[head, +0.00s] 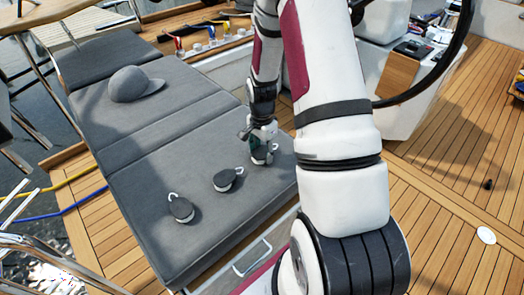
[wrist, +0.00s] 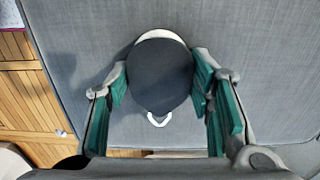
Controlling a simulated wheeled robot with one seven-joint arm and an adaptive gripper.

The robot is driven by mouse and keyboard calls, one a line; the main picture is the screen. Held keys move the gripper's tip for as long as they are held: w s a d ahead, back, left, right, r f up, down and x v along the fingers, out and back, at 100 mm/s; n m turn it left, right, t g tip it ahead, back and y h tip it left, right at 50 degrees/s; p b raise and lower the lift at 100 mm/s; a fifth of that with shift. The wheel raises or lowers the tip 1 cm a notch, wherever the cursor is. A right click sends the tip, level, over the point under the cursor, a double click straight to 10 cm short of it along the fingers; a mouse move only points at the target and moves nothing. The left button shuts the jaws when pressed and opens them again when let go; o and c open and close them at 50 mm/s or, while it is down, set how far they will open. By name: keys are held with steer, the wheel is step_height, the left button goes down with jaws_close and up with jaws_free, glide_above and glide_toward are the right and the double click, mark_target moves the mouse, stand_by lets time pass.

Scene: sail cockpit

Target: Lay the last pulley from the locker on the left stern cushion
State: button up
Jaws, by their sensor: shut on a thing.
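My gripper (head: 261,138) is shut on a dark pulley with a pale rim and a small metal loop. In the wrist view the pulley (wrist: 160,75) sits between the green finger pads of my gripper (wrist: 163,90), over grey cushion. In the head view this pulley (head: 262,154) is at the near right part of the grey stern cushion (head: 150,180), touching it or just above it; I cannot tell which. Two other pulleys lie on the same cushion to the left, one in the middle (head: 228,180) and one farther left (head: 181,208). The locker's inside is not visible.
A grey cap (head: 135,84) lies on the far part of the cushions. A metal handle (head: 252,257) is on the front below the cushion. The steering wheel rim (head: 455,55) and a white console stand at the right. Wooden deck (head: 440,170) is mostly clear.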

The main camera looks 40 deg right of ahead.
mark_target(262, 151)
steer(key=shift+f, duration=0.1)
steer(key=o, duration=1.3)
steer(key=s+a+r+n, duration=0.1)
steer(key=a+r+n, duration=0.15)
steer(key=r, duration=0.85)
steer(key=s+a+r+n, duration=0.15)
steer(key=a+r, duration=0.25)
steer(key=r, duration=0.7)
steer(key=s+a+r+n+t, duration=0.1)
steer(key=s+a+r+n, duration=0.2)
steer(key=s, duration=0.3)
steer(key=s+a+r+n+t, duration=0.1)
steer(key=s+a+r+n, duration=0.3)
steer(key=s+a+n, duration=0.1)
steer(key=s+a+r+n+t, duration=0.1)
steer(key=s+a+r+n, duration=0.3)
steer(key=s, duration=0.5)
steer(key=shift+s+a+r+n+p, duration=0.1)
steer(key=shift+a+r+n+p, duration=0.2)
steer(key=shift+a+n, duration=0.4)
